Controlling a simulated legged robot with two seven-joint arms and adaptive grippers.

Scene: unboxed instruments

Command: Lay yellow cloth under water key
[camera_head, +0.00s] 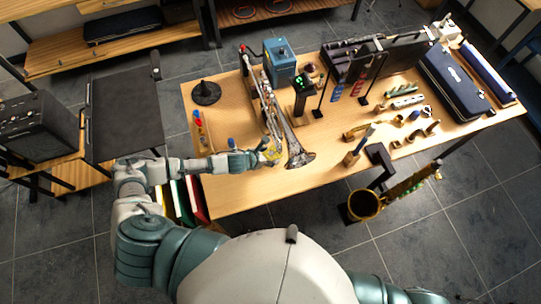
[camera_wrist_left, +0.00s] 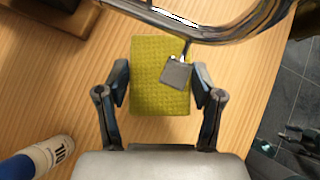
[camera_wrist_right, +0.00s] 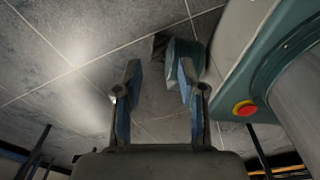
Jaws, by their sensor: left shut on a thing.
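The yellow cloth (camera_wrist_left: 150,90) is a textured rectangle between the fingers of my left gripper (camera_wrist_left: 164,76), which is shut on it near the tabletop. A small grey square piece (camera_wrist_left: 175,74), apparently the water key, hangs from the silver tubing (camera_wrist_left: 215,28) and overlaps the cloth's upper right part in the left wrist view. My right gripper (camera_wrist_right: 158,78) is open and empty, facing the floor.
A black cone stand (camera_head: 205,93), a blue box (camera_head: 280,62) and a small device with a green display (camera_head: 300,85) stand around the instrument. The front of the wooden table (camera_head: 250,195) is clear.

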